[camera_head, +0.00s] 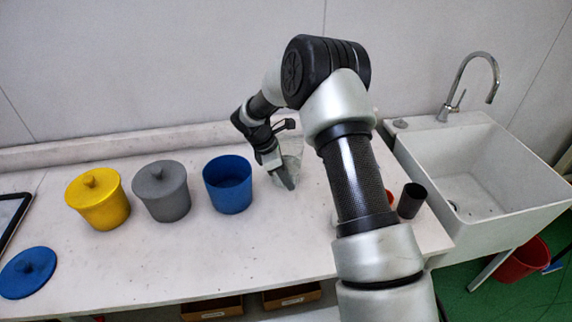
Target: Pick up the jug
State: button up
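A clear, see-through vessel that looks like the jug (294,148) stands on the white counter, right of the blue pot. My gripper (288,184) points down at it, and its fingers overlap the jug's lower left part in the picture. The gripper is seen from the side, so I cannot tell whether its fingers are apart or closed on the jug. My gripper and wrist hide part of the jug, and its handle cannot be made out.
An open blue pot (229,190), a lidded grey pot (162,191) and a lidded yellow pot (99,199) stand left. A blue lid (28,272) lies at front left. A black cup (411,200) stands near the white sink (480,175). The front middle counter is clear.

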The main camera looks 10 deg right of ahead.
jog(key=shift+x, duration=1.7)
jog(key=shift+w, duration=0.1)
jog(key=shift+c, duration=0.2)
grip_shut()
jog(key=shift+s+f, duration=0.1)
jog(key=shift+s, duration=0.15)
